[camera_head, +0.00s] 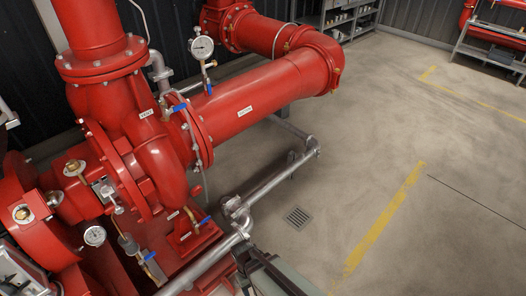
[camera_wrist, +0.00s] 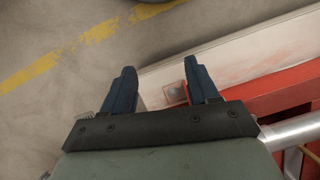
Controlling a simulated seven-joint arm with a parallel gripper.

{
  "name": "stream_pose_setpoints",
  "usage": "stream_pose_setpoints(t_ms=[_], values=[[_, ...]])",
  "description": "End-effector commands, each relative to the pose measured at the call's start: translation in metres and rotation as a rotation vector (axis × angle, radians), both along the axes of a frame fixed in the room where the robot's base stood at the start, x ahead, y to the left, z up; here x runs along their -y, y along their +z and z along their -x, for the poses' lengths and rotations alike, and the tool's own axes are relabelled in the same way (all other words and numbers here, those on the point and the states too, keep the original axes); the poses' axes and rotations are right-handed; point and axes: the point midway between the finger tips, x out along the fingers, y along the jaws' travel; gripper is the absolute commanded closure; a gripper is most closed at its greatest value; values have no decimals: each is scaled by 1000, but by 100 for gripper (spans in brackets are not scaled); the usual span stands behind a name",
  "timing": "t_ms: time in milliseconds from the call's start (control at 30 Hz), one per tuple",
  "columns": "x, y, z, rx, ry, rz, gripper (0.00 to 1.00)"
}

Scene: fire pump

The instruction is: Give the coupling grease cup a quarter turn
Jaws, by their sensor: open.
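Two round brass-coloured fittings with pale rims sit on top of the red pump housing at the left of the head view, one higher (camera_head: 74,167) and one lower (camera_head: 22,213). I cannot tell which of them, if either, is the coupling grease cup. My gripper (camera_wrist: 160,66) is open in the wrist view, its two dark blue fingers apart with nothing held between them. Past the fingers are a pale strip and a red frame edge. No grease cup shows in the wrist view. In the head view my gripper is partly cut off at the bottom, well right of both fittings.
A grey pipe (camera_head: 268,183) runs along the pump's right side. Pressure gauges stand above the pump (camera_head: 202,47) and at lower left (camera_head: 95,236). Blue-handled valves sit around the red pump casing (camera_head: 162,168). The concrete floor (camera_head: 370,130) at right is largely clear.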

Motion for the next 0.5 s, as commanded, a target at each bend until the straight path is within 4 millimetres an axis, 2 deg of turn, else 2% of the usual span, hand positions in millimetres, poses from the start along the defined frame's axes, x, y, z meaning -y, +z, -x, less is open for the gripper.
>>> stream_pose_setpoints(t_ms=[33,200,500], values=[[20,-7,7,-21,-36,13,41],[71,-27,29,-86,-139,49,41],[141,-54,74,-197,-324,87,41]])
